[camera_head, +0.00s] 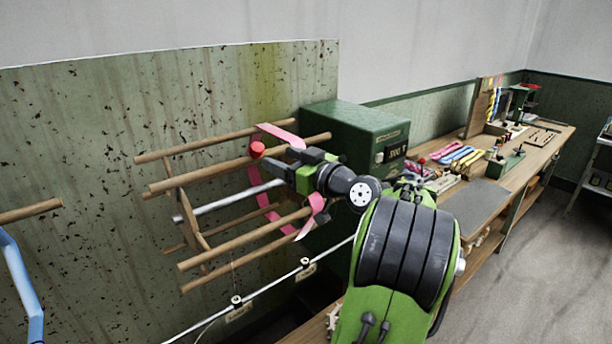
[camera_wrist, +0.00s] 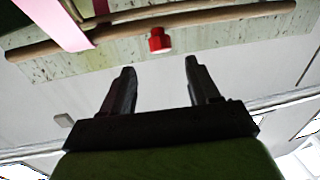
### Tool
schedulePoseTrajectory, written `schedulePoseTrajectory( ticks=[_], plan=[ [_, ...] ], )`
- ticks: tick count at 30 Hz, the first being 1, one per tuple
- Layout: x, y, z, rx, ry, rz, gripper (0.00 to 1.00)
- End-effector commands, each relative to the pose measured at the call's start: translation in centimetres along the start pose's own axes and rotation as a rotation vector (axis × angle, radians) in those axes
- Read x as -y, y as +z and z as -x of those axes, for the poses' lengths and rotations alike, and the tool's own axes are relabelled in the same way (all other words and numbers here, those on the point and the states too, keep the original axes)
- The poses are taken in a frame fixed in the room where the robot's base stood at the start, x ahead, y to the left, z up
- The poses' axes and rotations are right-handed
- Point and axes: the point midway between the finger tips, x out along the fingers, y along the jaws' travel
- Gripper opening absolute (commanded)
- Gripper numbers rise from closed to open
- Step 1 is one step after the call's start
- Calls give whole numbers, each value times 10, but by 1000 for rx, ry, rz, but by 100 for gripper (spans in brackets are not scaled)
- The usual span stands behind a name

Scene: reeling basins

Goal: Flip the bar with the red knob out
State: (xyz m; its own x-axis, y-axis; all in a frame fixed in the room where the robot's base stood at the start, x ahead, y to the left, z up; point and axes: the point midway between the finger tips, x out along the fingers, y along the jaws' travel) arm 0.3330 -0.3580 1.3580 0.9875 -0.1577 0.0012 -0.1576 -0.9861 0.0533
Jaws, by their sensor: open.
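The red knob (camera_head: 257,150) sits on one of the long wooden bars (camera_head: 215,172) of a reel frame, near the bar's middle. In the wrist view the red knob (camera_wrist: 159,41) stands out from its wooden bar (camera_wrist: 210,17), ahead of my fingertips and roughly midway between them. My gripper (camera_head: 284,167) is just right of and slightly below the knob in the head view. Its two fingers (camera_wrist: 160,72) are apart with nothing between them, and a gap shows between them and the knob. A pink ribbon (camera_head: 281,135) hangs over the bars beside the knob.
A metal shaft (camera_head: 225,199) runs through the reel's middle. A green box (camera_head: 358,128) stands behind my gripper at the reel's right end. A thin rail with small guides (camera_head: 236,301) passes below the reel. A long cluttered workbench (camera_head: 535,150) stretches right.

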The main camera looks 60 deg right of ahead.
Motion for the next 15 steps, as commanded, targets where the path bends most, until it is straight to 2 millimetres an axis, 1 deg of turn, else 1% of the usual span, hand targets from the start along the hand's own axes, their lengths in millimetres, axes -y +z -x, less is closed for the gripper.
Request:
schedulePoseTrajectory(
  ticks=[1,6,12,15],
  plan=[
    [-1,4,15,1,6,1,61],
    [-1,3,64,0,7,1,61],
    [-1,1,80,-1,2,-1,61],
    [0,0,83,-1,0,0,61]
  ],
)
